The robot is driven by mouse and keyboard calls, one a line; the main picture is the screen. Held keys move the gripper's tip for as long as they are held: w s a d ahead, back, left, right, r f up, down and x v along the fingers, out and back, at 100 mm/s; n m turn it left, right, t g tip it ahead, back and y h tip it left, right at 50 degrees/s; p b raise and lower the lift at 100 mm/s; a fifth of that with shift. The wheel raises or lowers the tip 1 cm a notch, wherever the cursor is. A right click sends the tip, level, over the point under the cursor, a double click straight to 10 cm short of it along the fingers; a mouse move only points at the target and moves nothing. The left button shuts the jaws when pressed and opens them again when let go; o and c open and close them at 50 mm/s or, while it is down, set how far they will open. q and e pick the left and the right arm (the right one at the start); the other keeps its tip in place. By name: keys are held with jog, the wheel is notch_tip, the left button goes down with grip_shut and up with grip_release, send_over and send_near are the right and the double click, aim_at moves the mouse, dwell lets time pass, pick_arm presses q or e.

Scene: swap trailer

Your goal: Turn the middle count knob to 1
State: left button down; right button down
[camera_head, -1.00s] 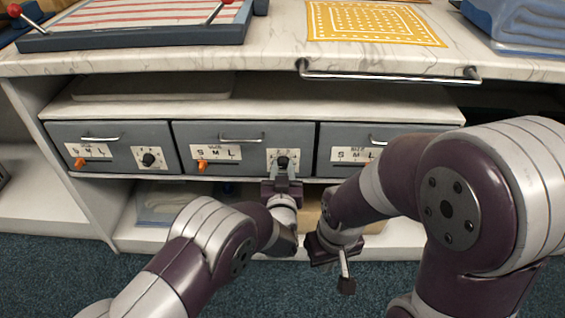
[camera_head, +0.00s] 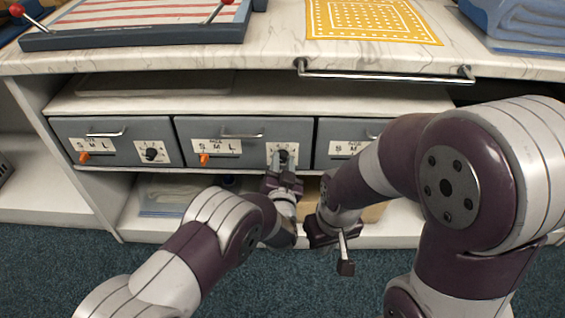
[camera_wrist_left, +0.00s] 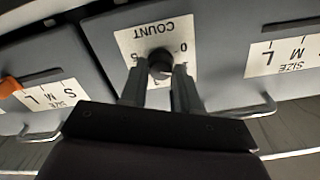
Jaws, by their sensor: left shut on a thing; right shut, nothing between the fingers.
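The middle drawer (camera_head: 225,128) has a white count plate on its right side, with the dark round count knob (camera_head: 284,155) on it. My left gripper (camera_head: 283,164) is shut on this knob, reaching it from below and in front. In the left wrist view the knob (camera_wrist_left: 161,64) sits between my fingertips, below the word COUNT, which appears upside down. The fingers hide part of the dial and the knob's pointer, so its setting cannot be read. My right gripper (camera_head: 345,262) is shut and empty, pointing down in front of the lower shelf.
Left and right drawers flank the middle one; the left has its own count knob (camera_head: 151,154). Orange size sliders (camera_head: 204,159) sit on the fronts. A countertop with a metal rail (camera_head: 385,78) overhangs above. My right arm covers much of the right drawer.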

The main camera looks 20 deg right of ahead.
pick_arm(q)
jog(key=c, duration=0.8)
grip_release()
jog(key=shift+c, duration=0.2)
jog(key=shift+s, duration=0.1)
jog(key=p+v, duration=0.5)
jog(key=v, duration=0.7)
jog(key=shift+s, duration=0.3)
jog(key=shift+a, duration=0.1)
